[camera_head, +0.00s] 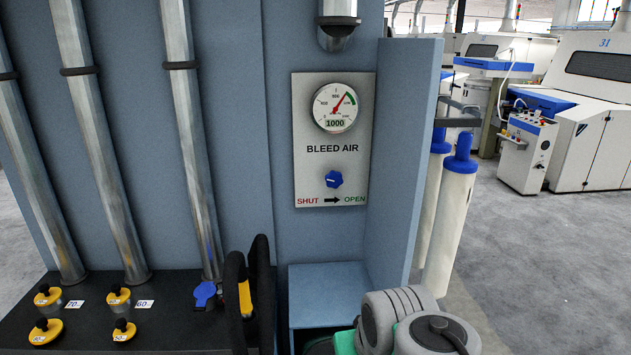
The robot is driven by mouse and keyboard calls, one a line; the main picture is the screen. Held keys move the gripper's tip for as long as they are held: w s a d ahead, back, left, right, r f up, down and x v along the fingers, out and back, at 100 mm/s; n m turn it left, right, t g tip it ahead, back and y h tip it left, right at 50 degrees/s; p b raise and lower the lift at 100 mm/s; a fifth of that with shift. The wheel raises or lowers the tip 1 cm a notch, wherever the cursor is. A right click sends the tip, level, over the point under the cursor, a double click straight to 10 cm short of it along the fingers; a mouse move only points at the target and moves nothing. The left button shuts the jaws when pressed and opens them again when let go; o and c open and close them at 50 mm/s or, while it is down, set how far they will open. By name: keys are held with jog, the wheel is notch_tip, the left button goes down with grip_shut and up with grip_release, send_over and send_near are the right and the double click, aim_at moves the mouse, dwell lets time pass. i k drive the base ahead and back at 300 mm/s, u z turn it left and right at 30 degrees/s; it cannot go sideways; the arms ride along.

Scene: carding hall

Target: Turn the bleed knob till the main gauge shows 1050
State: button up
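The bleed knob (333,179) is a small blue knob on a pale grey panel (307,235) marked BLEED AIR. A red SHUT, a black arrow pointing right and a green OPEN are printed under it. The round main gauge (324,106) sits above the knob. Its red needle points up and right, and its display (335,123) reads 1000. My gripper (249,285) is at the lower middle, left of and below the panel. Its two black fingers stand apart and do not touch the knob. Yellow shows between them; I cannot tell whether it is part of the gripper.
A blue side wall (405,165) juts out right of the panel. Steel pipes (86,140) run down at left to a black ledge with yellow knobs (118,296) and a blue fitting (204,293). White rolls (449,220) stand at right, with machines (590,110) behind. The space before the bleed knob is clear.

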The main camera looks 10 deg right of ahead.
aim_at(334, 179)
jog(key=u, duration=0.55)
jog(key=i, duration=1.15)
jog(key=u, duration=0.2)
